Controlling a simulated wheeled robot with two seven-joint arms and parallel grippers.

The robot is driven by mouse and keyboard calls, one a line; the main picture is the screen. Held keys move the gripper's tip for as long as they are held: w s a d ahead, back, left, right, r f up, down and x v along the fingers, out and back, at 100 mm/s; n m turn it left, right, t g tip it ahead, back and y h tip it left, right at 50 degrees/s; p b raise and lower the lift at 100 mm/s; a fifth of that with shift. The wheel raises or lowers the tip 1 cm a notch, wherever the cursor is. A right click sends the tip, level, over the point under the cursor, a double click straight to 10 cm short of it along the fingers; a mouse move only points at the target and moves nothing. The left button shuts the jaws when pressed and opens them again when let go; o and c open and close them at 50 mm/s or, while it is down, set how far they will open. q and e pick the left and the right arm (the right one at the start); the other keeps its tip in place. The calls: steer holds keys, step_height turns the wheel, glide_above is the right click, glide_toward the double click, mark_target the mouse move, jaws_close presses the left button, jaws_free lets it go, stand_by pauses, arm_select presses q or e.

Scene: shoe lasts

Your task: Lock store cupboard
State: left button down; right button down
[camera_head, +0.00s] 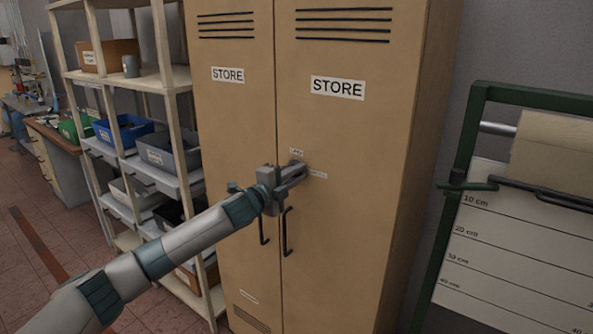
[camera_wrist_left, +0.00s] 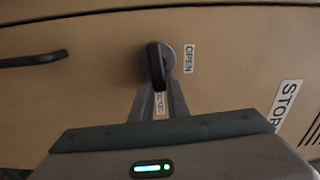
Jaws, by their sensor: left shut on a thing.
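The tan two-door store cupboard (camera_head: 335,130) stands upright with both doors shut. My left gripper (camera_head: 298,172) is at the lock on the right door, above the handles, and mostly covers it in the head view. In the left wrist view the two fingers (camera_wrist_left: 160,98) are shut on the dark lock knob (camera_wrist_left: 155,60), which sits on a round grey plate (camera_wrist_left: 169,55). The OPEN label (camera_wrist_left: 188,58) is right of the knob. A second label (camera_wrist_left: 161,105), partly hidden between the fingers, lies below it. The knob's long side looks aimed toward this second label.
Two dark door handles (camera_head: 286,232) hang just below my gripper. Shelves with several bins (camera_head: 122,133) stand to the left. A green-framed board (camera_head: 462,150) with a paper roll (camera_head: 550,145) stands to the right.

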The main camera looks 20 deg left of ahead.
arm_select(q)
steer(key=shift+f+m, duration=0.15)
steer(key=shift+m, duration=0.35)
arm_select(e)
steer(key=shift+r, duration=0.15)
arm_select(q)
steer(key=c, duration=1.7)
jaws_free()
